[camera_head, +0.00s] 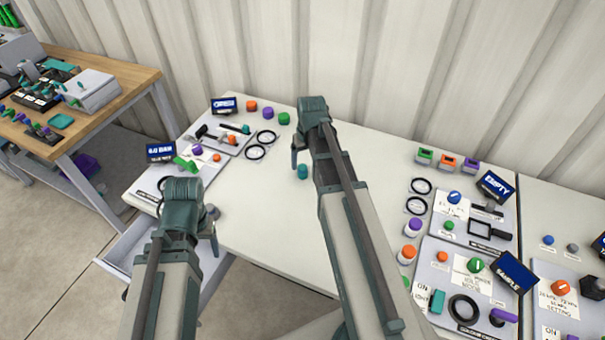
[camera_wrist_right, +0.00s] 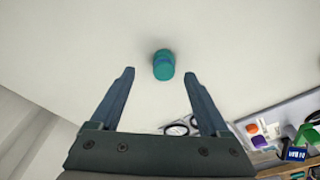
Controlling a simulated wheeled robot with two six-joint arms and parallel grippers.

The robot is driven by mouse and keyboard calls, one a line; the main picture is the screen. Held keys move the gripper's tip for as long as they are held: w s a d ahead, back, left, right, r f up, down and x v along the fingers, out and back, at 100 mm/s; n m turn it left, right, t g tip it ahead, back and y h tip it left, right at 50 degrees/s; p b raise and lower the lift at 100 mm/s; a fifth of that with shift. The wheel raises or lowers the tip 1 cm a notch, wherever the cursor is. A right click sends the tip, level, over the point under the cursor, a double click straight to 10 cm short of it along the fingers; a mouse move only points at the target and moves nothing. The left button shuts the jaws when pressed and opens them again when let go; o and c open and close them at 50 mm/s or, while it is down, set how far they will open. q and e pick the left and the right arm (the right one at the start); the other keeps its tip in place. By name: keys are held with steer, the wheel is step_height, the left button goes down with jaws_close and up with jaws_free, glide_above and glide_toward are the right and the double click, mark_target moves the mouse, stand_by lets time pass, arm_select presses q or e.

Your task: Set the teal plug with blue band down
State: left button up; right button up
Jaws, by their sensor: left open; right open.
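The teal plug with blue band (camera_head: 303,171) stands on the bare middle of the white table in the head view. It also shows in the right wrist view (camera_wrist_right: 163,65), centred just past my open fingertips, with its blue band visible. My right gripper (camera_wrist_right: 160,76) is open and empty, with a gap between each finger and the plug. In the head view this right gripper (camera_head: 297,155) is beside the plug, partly hidden by its own wrist. My left gripper (camera_head: 213,238) is open over the table's front left edge, away from the plug.
A panel with black rings (camera_head: 255,153) lies at the table's left. Orange, purple and green caps (camera_head: 268,113) line the back. Panels with knobs and signs (camera_head: 470,265) fill the right. An open drawer (camera_head: 125,255) juts out front left. The table's middle is mostly clear.

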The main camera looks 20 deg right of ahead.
mark_target(303, 167)
arm_select(q)
step_height(303, 167, down, 5)
steer(key=b, duration=0.4)
steer(key=shift+r, duration=0.1)
arm_select(e)
steer(key=f, duration=0.3)
steer(key=w+f, duration=0.1)
steer(key=shift+w+a+f, duration=0.1)
steer(key=shift+a+f, duration=0.15)
steer(key=shift+f, duration=0.15)
steer(key=shift+r, duration=0.1)
jaws_close()
